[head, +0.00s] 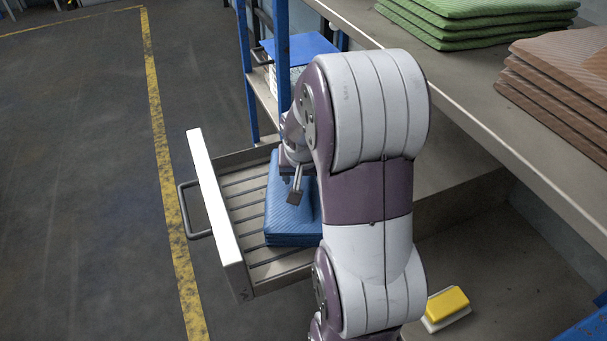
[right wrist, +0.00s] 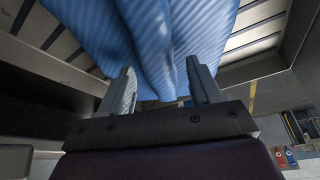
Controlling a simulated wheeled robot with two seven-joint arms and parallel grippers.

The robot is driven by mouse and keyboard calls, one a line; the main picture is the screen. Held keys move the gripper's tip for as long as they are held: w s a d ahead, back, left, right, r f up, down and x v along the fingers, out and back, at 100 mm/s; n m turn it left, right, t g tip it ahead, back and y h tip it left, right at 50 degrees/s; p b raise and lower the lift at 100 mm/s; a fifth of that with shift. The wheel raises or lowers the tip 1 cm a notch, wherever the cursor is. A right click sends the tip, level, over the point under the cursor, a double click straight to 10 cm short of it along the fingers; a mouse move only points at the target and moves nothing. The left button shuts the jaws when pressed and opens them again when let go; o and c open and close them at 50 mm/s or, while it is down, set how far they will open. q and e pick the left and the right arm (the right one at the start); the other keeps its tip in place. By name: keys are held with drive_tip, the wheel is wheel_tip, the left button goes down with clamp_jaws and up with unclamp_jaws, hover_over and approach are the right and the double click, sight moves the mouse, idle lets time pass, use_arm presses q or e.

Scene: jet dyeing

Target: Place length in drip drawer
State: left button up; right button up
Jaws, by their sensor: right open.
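The blue folded length (head: 288,215) lies in the open drip drawer (head: 222,218), on its slatted bottom, toward the right part that shows. The drawer is pulled out, with its white front and dark handle to the left. My right gripper (head: 293,190) is over the blue length in the head view; my arm hides part of both length and drawer. In the right wrist view the blue cloth (right wrist: 150,45) fills the space beyond the two fingers of my right gripper (right wrist: 163,88), which stand apart. Whether the fingers touch the cloth is unclear. My left gripper is not in view.
Green folded cloths (head: 480,18) and brown folded cloths (head: 565,75) are stacked on the bench at the upper right. A yellow and white block (head: 447,308) sits at the lower right. A blue rack post (head: 283,50) stands behind the drawer. The floor to the left is clear.

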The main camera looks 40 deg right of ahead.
drive_tip(key=p+v, duration=0.4)
drive_tip(key=v, duration=0.7)
drive_tip(key=shift+r+p, duration=0.3)
drive_tip(key=shift+p, duration=0.05)
